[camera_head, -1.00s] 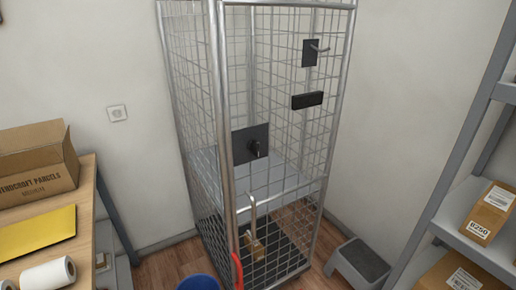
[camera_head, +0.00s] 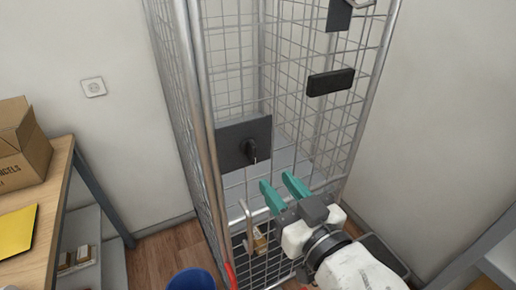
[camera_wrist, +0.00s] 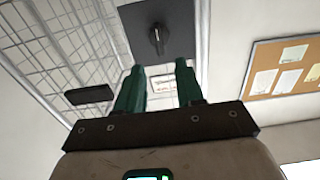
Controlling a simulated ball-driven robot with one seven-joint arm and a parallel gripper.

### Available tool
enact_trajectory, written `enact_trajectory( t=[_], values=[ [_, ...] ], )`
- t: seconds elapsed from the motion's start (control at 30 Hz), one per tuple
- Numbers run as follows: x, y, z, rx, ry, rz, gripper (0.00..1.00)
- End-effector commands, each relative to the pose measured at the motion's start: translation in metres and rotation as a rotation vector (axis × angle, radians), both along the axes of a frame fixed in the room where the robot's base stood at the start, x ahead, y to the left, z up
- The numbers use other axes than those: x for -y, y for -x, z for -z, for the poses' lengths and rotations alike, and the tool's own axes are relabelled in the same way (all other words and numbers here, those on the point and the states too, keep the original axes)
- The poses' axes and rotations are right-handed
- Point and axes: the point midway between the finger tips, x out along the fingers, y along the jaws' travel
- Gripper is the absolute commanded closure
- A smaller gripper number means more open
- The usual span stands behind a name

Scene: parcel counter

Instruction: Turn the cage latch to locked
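The cage latch (camera_head: 250,148) is a dark knob with a lever on a dark square plate (camera_head: 232,147) on the front of the wire cage (camera_head: 205,110). Its lever appears to hang roughly downward. The latch also shows in the wrist view (camera_wrist: 157,36), ahead of the fingers. My gripper (camera_head: 277,188) has two green fingers, spread apart with nothing between them. It is below and to the right of the latch and does not touch it. The gripper also shows in the wrist view (camera_wrist: 159,80).
A black block (camera_head: 330,82) and a handle plate (camera_head: 339,15) are higher up on the cage. A wooden table (camera_head: 50,205) with a cardboard box (camera_head: 22,145) stands left. A blue round object (camera_head: 192,280) is at the bottom.

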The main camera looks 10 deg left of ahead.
Motion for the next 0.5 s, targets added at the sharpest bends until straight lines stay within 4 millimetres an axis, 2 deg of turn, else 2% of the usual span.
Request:
enact_trajectory(
  t=[0.3, 0.5],
  values=[
    [-0.031, -0.047, -0.002, -0.002, 0.005, 0.0, 0.63],
    [-0.047, -0.07, 0.0, -0.002, 0.004, 0.0, 0.63]
  ],
)
